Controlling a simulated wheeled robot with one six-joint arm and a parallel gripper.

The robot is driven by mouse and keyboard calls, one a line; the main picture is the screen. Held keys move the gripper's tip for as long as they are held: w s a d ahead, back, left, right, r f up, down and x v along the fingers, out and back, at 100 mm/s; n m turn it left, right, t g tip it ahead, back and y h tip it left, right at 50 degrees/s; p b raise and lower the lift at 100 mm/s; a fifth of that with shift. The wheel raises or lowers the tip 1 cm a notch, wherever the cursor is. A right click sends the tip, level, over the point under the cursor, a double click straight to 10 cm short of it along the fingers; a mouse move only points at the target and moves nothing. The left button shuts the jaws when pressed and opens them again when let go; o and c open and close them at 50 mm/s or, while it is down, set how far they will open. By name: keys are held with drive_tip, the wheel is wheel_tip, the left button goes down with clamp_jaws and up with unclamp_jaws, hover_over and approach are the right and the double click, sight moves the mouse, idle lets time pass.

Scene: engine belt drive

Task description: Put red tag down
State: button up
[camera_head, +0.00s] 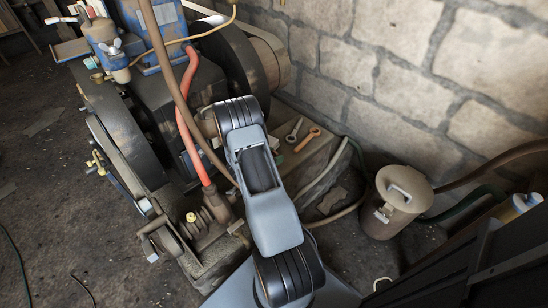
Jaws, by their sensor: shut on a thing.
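I do not see a red tag anywhere in this view. My gripper is not in view; only links of my arm show, rising from the bottom middle toward the engine and hiding what lies behind them. A blue and grey engine (146,90) with large dark wheels stands at the upper left. A red-orange hose (186,120) runs down its front to a brown fitting (217,203).
A spanner (295,129) and an orange-handled tool (307,139) lie on a ledge right of my arm. A lidded brown can (395,205) stands near the stone wall (420,80). Hoses cross the floor around it. The floor at lower left is mostly clear.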

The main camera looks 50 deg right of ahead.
drive_tip(key=shift+f, duration=0.1)
drive_tip(key=o, duration=0.9)
